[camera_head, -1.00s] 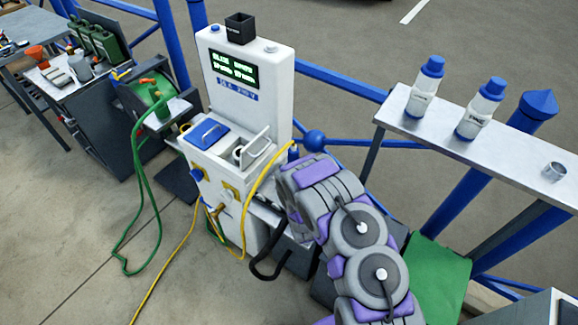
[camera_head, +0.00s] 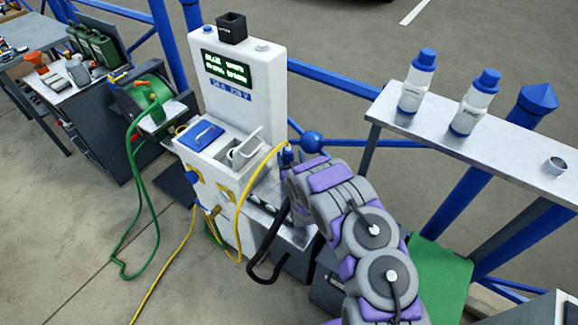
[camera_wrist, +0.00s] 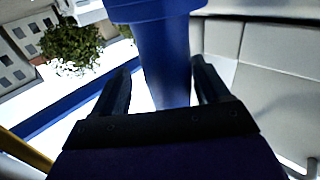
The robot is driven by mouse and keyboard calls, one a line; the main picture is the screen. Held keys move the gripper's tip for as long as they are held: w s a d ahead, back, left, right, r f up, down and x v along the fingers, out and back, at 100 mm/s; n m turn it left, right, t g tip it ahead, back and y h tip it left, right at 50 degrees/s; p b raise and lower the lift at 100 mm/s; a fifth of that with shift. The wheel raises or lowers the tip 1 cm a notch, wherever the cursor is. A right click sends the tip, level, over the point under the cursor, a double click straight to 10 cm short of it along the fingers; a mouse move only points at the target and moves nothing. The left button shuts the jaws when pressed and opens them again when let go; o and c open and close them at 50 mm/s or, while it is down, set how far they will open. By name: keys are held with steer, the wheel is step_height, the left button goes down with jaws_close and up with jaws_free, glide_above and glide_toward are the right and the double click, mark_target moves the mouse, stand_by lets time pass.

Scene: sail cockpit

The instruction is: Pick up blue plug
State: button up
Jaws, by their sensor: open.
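The blue plug (camera_head: 287,155) stands upright at the right side of the white power pedestal (camera_head: 262,95), at the end of a yellow cable (camera_head: 240,205). In the wrist view the blue plug (camera_wrist: 163,60) fills the middle, with a wider collar at the top and a narrower body below. My gripper (camera_wrist: 163,82) is open, with one dark finger on each side of the plug's body. A small gap shows on the left; contact on the right is hard to tell. In the head view my arm hides the fingers.
A metal shelf (camera_head: 500,158) with two white, blue-capped bottles (camera_head: 417,80) and a small cup (camera_head: 556,166) is to the right. Blue railings (camera_head: 335,78) run behind. A green hose (camera_head: 140,205) hangs at left. A black hose loop (camera_head: 262,272) hangs below my arm.

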steer(key=shift+c, duration=0.8)
steer(key=shift+a+f, duration=0.1)
steer(key=shift+a, duration=0.65)
steer(key=c, duration=0.5)
steer(key=shift+c, duration=0.5)
steer(key=shift+d, duration=0.5)
steer(key=c, duration=0.5)
steer(key=shift+a, duration=0.15)
